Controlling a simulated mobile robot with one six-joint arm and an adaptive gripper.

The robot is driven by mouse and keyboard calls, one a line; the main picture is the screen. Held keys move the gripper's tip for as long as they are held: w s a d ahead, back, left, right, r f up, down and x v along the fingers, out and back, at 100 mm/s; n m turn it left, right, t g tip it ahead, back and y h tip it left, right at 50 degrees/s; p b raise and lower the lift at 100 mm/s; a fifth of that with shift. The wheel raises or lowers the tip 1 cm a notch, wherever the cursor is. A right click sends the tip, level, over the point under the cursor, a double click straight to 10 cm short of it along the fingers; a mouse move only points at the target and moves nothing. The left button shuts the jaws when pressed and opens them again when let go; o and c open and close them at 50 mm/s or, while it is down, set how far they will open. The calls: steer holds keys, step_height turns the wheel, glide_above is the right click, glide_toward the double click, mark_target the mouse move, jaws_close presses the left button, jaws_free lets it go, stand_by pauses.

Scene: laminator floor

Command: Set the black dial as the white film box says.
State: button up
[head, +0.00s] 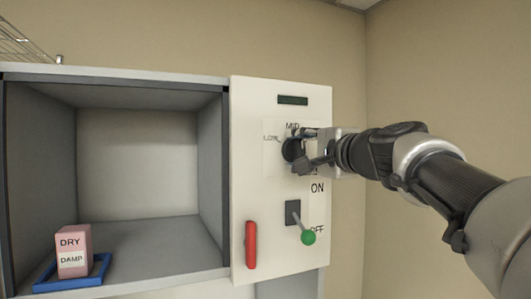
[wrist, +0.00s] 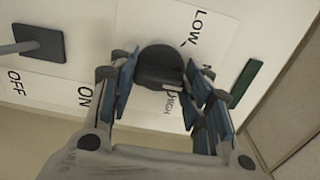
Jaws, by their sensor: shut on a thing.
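The black dial (head: 288,149) is on the white control panel, with LOW and MID printed around it in the head view. In the wrist view the dial (wrist: 158,62) sits between my fingers, and a white mark on it lies beside the word HIGH. My gripper (head: 305,151) is shut on the dial, one finger on each side; its fingers also show in the wrist view (wrist: 163,80). No white film box is clearly seen. A pink box (head: 74,238) marked DRY, with a white DAMP label, stands in the open compartment.
The pink box stands on a blue tray (head: 104,268). Below the dial is a lever with a green knob (head: 308,237), tilted down toward OFF. A red handle (head: 251,245) is at the panel's lower left. A dark display (head: 292,100) is above the dial.

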steer(key=o, duration=1.1)
steer(key=shift+c, duration=0.2)
steer(key=v, duration=0.7)
steer(key=shift+s, duration=0.25)
